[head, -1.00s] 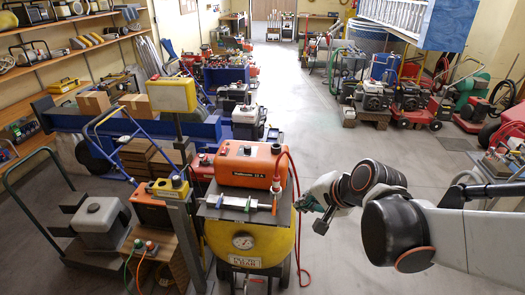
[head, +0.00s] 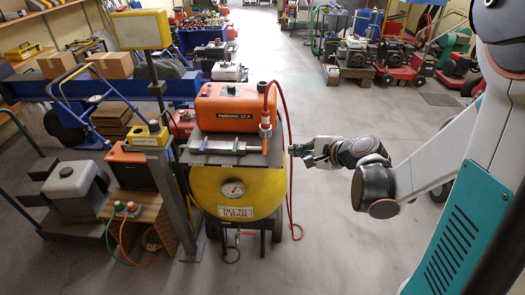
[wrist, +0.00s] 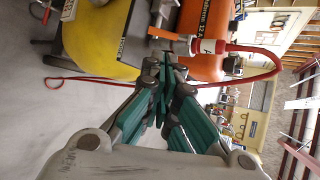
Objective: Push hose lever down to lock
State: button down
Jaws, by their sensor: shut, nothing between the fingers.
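The red hose (head: 283,110) loops from an upright coupling (head: 265,128) at the right end of the orange unit on the yellow tank. The coupling is grey and white with red parts; it also shows in the wrist view (wrist: 207,46), lying sideways there. My gripper (head: 292,150) is shut and empty, just right of the deck and slightly below the coupling. In the wrist view its fingertips (wrist: 162,62) appear close to the coupling; contact cannot be told.
The orange unit (head: 229,109) and a metal bar (head: 224,147) lie on the deck above the yellow tank (head: 232,192). A post with a yellow box (head: 142,29) stands left. Open floor lies right of the tank; engines on pallets (head: 358,60) stand farther back.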

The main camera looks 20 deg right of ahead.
aim_at(265, 143)
jog(key=b+x, duration=0.4)
jog(key=x, duration=1)
jog(key=shift+w+f+b, duration=0.15)
jog(key=shift+f+b, duration=0.05)
jog(key=shift+b, duration=0.15)
jog(key=shift+d, duration=0.1)
jog(key=shift+w+f+b, duration=0.65)
jog(key=shift+f+b, duration=0.1)
jog(key=shift+r, duration=0.1)
